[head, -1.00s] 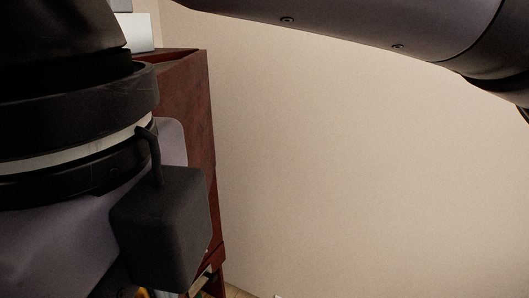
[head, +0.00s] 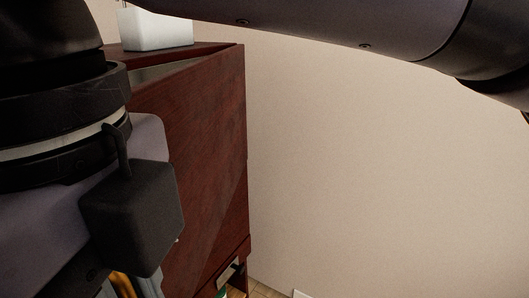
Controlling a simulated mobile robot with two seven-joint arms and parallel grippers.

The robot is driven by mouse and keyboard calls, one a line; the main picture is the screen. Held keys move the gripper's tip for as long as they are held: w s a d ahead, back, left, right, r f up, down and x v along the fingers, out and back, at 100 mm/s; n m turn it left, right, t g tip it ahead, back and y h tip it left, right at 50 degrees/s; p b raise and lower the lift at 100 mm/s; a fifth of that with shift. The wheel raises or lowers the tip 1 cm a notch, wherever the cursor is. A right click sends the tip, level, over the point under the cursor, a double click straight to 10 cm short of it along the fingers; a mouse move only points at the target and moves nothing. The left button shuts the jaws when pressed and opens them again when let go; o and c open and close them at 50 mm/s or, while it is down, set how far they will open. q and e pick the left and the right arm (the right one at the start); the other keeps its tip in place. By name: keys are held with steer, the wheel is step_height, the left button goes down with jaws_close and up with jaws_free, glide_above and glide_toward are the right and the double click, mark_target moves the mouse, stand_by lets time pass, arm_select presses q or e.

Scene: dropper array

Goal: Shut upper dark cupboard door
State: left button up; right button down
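The dark red-brown cupboard (head: 185,48) stands left of centre in the head view, against a beige wall. A large upper door panel (head: 205,135) faces me. A narrow wedge-shaped gap shows between its top edge and the cupboard top, so the door looks partly open. My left arm covers the panel's left part and any handle there. Neither gripper is in view; only links of my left arm at the left and my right arm across the top show. I cannot tell whether the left arm touches the door.
A white box-like object (head: 157,30) sits on the cupboard top. Below the door, a lower opening shows a dark handle (head: 238,268) and some colourful items (head: 122,285), partly hidden. The bare wall (head: 390,170) fills the right side. A strip of floor (head: 265,290) shows at the bottom.

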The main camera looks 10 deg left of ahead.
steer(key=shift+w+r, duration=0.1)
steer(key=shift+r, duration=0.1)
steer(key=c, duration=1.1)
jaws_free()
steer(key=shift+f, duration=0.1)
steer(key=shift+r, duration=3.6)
